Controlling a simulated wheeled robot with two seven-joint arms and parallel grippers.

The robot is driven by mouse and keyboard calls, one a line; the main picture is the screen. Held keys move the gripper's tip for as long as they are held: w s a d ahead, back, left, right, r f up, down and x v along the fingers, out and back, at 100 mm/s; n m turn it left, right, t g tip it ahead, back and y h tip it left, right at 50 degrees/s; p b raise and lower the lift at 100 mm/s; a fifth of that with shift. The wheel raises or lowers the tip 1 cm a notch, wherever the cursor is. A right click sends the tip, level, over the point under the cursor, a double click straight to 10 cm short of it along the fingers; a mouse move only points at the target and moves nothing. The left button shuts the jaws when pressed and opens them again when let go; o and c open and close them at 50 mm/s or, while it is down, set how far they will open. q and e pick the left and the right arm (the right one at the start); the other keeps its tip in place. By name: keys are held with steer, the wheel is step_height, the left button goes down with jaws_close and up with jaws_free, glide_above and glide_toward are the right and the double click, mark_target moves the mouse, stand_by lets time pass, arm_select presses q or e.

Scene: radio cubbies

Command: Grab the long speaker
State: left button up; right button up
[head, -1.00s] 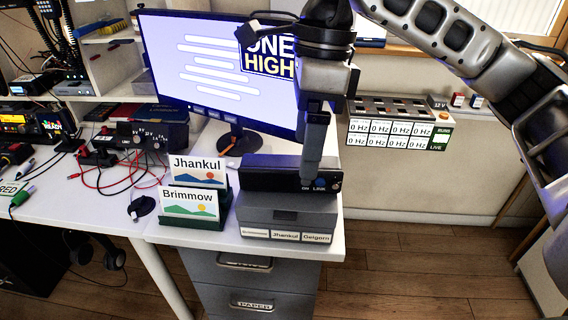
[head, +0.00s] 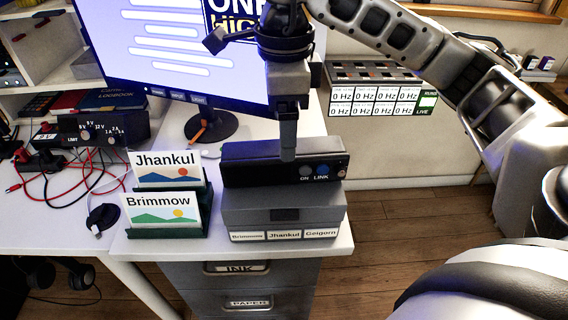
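The long speaker (head: 250,172) is a long black box with two round buttons marked ON and LINK at the right of its front. It lies on top of a grey box (head: 285,210) with name labels. My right gripper (head: 288,154) points down at the speaker, a little right of its middle. One finger shows and overlaps the top and upper front of the speaker; the other finger is hidden. I cannot tell whether it touches the speaker or how far it is open. My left gripper is not in view.
Two name cards (head: 160,208) in green holders stand just left of the speaker. A monitor (head: 170,55) stands behind on the white desk (head: 135,248). A meter with red and black leads (head: 90,130) lies at left. A panel of Hz displays (head: 380,95) is at back right.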

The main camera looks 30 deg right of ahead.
step_height(320, 180, down, 5)
steer(key=shift+f+b, duration=0.15)
steer(key=shift+b, duration=0.45)
steer(key=c, duration=1.4)
